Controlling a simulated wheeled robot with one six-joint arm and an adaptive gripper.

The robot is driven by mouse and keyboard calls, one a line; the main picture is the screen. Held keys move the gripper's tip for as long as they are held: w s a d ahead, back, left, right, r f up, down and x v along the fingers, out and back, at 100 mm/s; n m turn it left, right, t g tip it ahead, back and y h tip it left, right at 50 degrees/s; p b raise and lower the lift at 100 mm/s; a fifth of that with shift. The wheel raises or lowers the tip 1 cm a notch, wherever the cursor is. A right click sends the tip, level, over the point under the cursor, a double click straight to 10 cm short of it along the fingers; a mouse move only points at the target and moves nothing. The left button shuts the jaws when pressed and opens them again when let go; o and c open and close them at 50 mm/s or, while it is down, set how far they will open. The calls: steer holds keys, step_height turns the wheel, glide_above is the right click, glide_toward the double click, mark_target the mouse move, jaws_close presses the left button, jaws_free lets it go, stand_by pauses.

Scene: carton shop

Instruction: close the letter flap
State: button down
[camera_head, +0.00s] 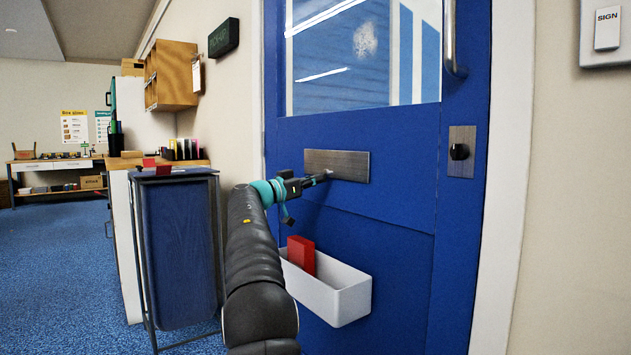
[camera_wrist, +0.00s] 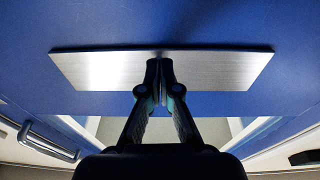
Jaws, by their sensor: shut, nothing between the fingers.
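The letter flap (camera_head: 345,165) is a brushed metal plate on the blue door, below its window. In the head view its face looks roughly in line with the door, and I cannot tell its exact angle. It also shows in the wrist view (camera_wrist: 100,70) as a wide plate across the upper middle. My gripper (camera_head: 325,175) is shut and empty, with its tips at the flap's lower middle. In the wrist view my gripper (camera_wrist: 159,65) overlaps the plate's middle, and whether the tips touch it is unclear.
A white box (camera_head: 345,299) with a red item (camera_head: 301,255) in it hangs on the door below the flap. A door handle (camera_head: 453,45) and a dark lock knob (camera_head: 459,152) are to the right. A blue bin on a frame (camera_head: 180,250) stands left of my arm.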

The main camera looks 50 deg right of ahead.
steer(key=w+a+f+b, duration=0.1)
steer(key=w+a+f, duration=0.2)
steer(key=a+f, duration=0.3)
steer(key=s+v, duration=0.1)
steer(key=v, duration=0.3)
steer(key=shift+w+a, duration=0.15)
steer(key=shift+a, duration=0.35)
steer(key=shift+f, duration=0.1)
